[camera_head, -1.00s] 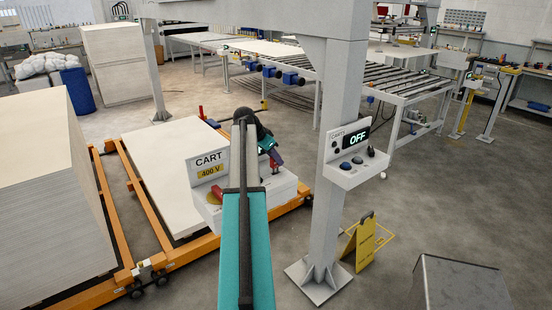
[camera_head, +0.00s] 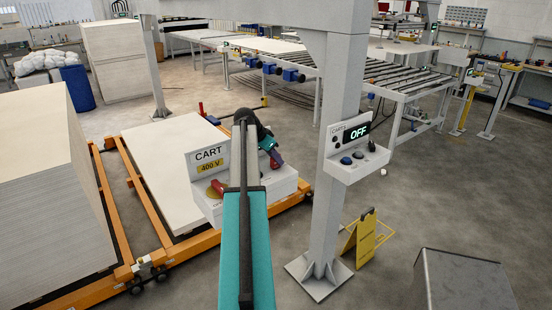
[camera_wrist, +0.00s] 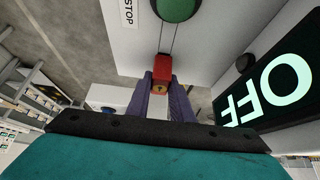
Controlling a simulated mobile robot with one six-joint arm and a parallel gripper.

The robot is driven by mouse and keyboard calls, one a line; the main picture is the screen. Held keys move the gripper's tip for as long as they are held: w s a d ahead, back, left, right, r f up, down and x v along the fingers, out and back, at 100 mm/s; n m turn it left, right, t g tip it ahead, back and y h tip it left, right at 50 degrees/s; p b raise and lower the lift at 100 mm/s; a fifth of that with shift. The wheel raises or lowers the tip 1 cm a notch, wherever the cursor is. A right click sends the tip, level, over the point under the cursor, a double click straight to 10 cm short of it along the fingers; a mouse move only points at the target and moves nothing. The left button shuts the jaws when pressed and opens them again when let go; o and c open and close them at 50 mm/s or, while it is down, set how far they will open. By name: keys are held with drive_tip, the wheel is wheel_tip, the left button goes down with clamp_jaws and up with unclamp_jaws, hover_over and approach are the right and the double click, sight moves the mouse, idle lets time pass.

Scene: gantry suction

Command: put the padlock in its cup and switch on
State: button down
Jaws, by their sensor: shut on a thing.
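My gripper (camera_wrist: 161,88) shows purple fingers in the wrist view, shut on a padlock (camera_wrist: 162,70) with a red body and a brass-coloured end. Thin shackle lines run from the padlock towards a green dome button (camera_wrist: 178,8) beyond it. The control panel (camera_head: 352,160) on the grey column has a display (camera_head: 357,131) reading OFF, with blue and dark knobs below. I cannot make out the padlock's cup.
The cart box is labelled CART 400 V and carries a red-and-yellow knob (camera_head: 217,188). It stands by an orange-railed cart (camera_head: 180,246) with a pale board stack. The grey column (camera_head: 335,190) is close on the right, with a yellow floor sign (camera_head: 362,238) at its foot.

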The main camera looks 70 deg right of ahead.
drive_tip(key=shift+f, duration=0.2)
drive_tip(key=c, duration=1.5)
unclamp_jaws()
drive_tip(key=shift+r, duration=0.1)
drive_tip(key=shift+w+a+r, duration=0.1)
drive_tip(key=shift+b+v, duration=1.9)
drive_tip(key=shift+v, duration=4.85)
